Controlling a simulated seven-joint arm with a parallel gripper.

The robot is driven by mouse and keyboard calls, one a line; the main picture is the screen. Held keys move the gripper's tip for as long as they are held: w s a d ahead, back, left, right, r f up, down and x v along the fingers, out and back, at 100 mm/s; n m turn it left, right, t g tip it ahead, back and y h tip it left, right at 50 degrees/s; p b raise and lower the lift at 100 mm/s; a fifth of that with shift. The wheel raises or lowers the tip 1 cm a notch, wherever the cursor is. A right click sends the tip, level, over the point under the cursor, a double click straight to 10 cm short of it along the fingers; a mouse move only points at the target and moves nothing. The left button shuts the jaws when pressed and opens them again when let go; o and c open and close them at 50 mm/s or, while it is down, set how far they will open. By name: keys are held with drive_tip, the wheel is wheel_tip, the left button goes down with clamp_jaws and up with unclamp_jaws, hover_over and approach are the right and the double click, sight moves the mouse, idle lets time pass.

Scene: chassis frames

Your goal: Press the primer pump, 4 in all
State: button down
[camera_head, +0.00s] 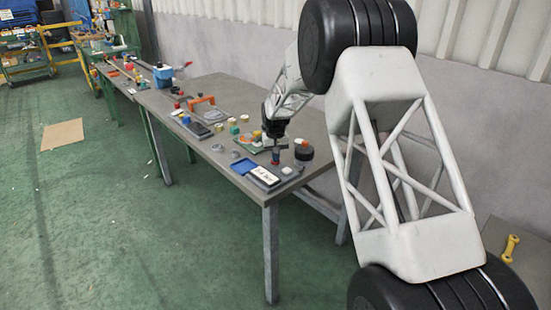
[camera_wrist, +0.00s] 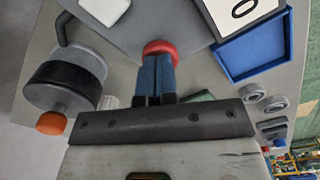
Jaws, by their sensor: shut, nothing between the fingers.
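The primer pump shows as a round red button (camera_wrist: 160,48) on a grey plate in the wrist view. In the head view its red part (camera_head: 275,162) is a small spot under my gripper. My gripper (camera_head: 276,152) points down over it. In the wrist view my gripper (camera_wrist: 158,62) has its blue fingers shut together with nothing between them, their tips at the red button and covering part of it. Whether they touch or press it cannot be told. A white plate with a black "0" (camera_wrist: 243,8) lies beside the pump.
A blue tray (camera_wrist: 252,48) lies to the right of the pump. A black cylinder (camera_wrist: 60,85) with an orange knob (camera_wrist: 51,123) stands to the left. Grey rings (camera_wrist: 252,92) lie near the table edge. More small parts and an orange handle (camera_head: 201,100) lie along the workbench (camera_head: 245,190).

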drive_tip(key=shift+r, duration=1.7)
drive_tip(key=shift+r, duration=0.1)
wheel_tip(320, 180, up, 5)
drive_tip(key=shift+f, duration=0.1)
idle(0.5)
